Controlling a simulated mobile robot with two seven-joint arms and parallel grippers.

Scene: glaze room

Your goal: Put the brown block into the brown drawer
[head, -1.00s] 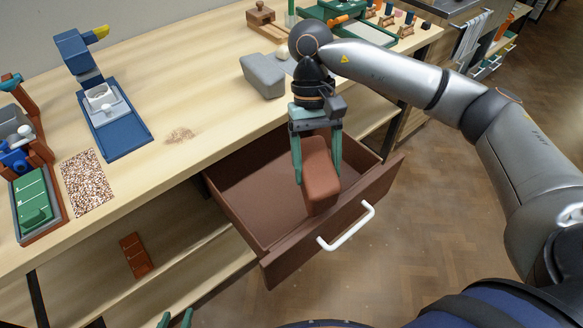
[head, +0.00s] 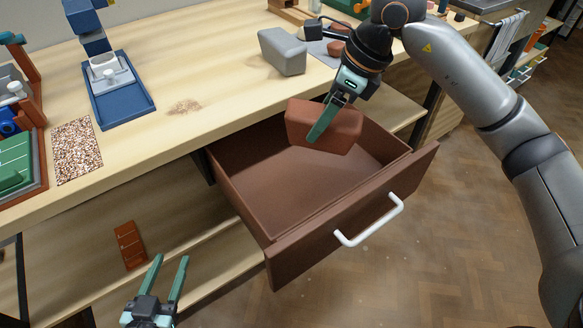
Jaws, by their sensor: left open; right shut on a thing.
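The brown block (head: 337,133) is a reddish-brown rounded brick, held in the air over the back part of the brown drawer (head: 350,235). The drawer is pulled open below the bench top, has a white handle (head: 370,222), and its visible inside is empty. My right gripper (head: 322,122) is shut on the block, one green finger across its near face; the other finger is mostly hidden behind it. The block is tilted and appears apart from the drawer floor. My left gripper (head: 168,278) is open and empty at the bottom left, left of the drawer.
A grey block (head: 283,52) sits on the bench top behind the drawer. A blue stand (head: 118,93), a speckled mat (head: 76,150) and a green tray (head: 18,165) are to the left. A reddish-brown panel (head: 130,245) lies on the lower shelf.

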